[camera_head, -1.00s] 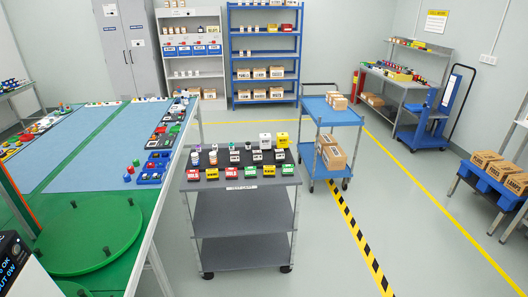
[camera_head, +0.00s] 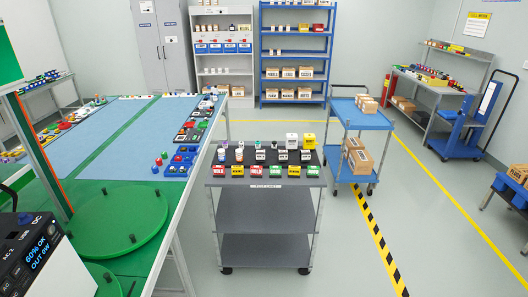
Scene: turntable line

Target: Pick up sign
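Neither of my grippers is in view. Small red, yellow and green lettered blocks that look like signs stand in a front row on the dark top of a grey cart (camera_head: 266,214). They include a red one (camera_head: 225,171), a yellow one (camera_head: 240,171), another red one (camera_head: 256,171) and a green one (camera_head: 274,171). Their lettering is mostly too small to read. A yellow and white notice (camera_head: 476,23) hangs on the back right wall. I cannot tell which of these is the task's sign.
A green table with a round green turntable (camera_head: 120,222) and a black display box (camera_head: 38,248) fills the left. Shelves line the back wall.

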